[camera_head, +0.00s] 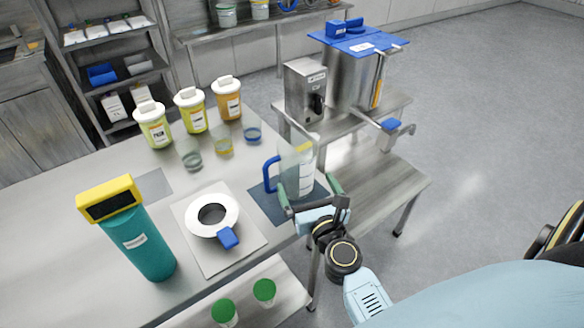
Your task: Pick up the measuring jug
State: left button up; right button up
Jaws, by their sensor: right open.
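The measuring jug (297,172) is clear with a blue handle (270,174) on its left side. It stands upright on a dark mat (265,203) near the right edge of the bench. My right gripper (308,190) comes in from the lower right. Its green-tipped fingers are open, one to each side of the jug's lower body. I cannot tell whether they touch it. My left gripper is not in view.
A white ring-shaped dish (213,215) and a teal device with a yellow top (140,236) stand left of the jug. Several lidded tubs (191,110) and small glasses (222,140) stand behind.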

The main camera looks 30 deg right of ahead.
jog(key=shift+a+x, duration=0.15)
jog(key=shift+x, duration=1.35)
jog(key=shift+a+x, duration=0.2)
jog(key=shift+x, duration=1.25)
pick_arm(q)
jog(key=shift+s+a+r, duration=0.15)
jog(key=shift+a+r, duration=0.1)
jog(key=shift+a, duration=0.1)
pick_arm(e)
jog(key=shift+f, duration=0.2)
jog(key=shift+c, duration=0.3)
jog(key=c, duration=1)
pick_arm(q)
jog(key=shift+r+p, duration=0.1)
jog(key=shift+p, duration=0.2)
pick_arm(e)
jog(key=shift+r, duration=0.15)
pick_arm(q)
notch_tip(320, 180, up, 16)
jog(key=p, duration=1.6)
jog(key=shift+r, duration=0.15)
pick_arm(e)
notch_tip(320, 180, up, 18)
